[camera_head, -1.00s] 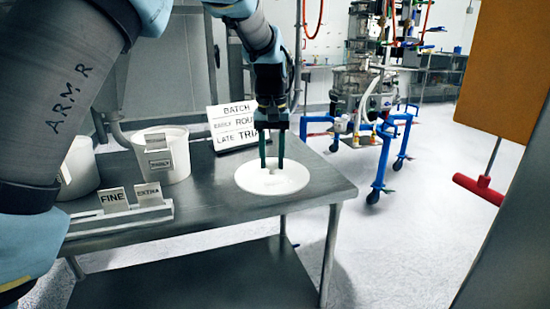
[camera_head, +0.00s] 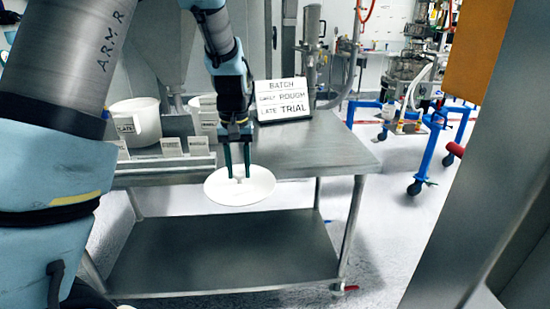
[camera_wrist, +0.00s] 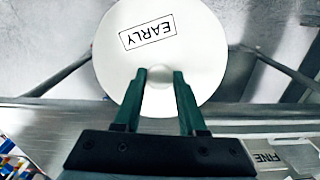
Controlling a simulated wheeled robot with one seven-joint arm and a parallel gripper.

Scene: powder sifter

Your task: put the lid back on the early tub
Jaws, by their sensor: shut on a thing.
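My gripper (camera_head: 238,178) is shut on the knob of a round white lid (camera_head: 240,193). The wrist view shows the lid (camera_wrist: 200,45) with the label EARLY, and my gripper's fingers (camera_wrist: 159,78) at its knob. The lid is held roughly level, in front of the table's front edge, over the lower shelf. A white tub (camera_head: 147,117) at the left of the tabletop has a label that seems to read LATE. A second white tub (camera_head: 204,118) stands to its right, partly hidden by my arm; its label is not readable.
A steel table (camera_head: 330,150) carries a sign (camera_head: 282,99) reading BATCH, EARLY ROUGH, LATE TRIAL. A rack with small cards (camera_head: 172,147) stands in front of the tubs. The tabletop's right part is clear. A steel post (camera_head: 470,170) stands near on the right.

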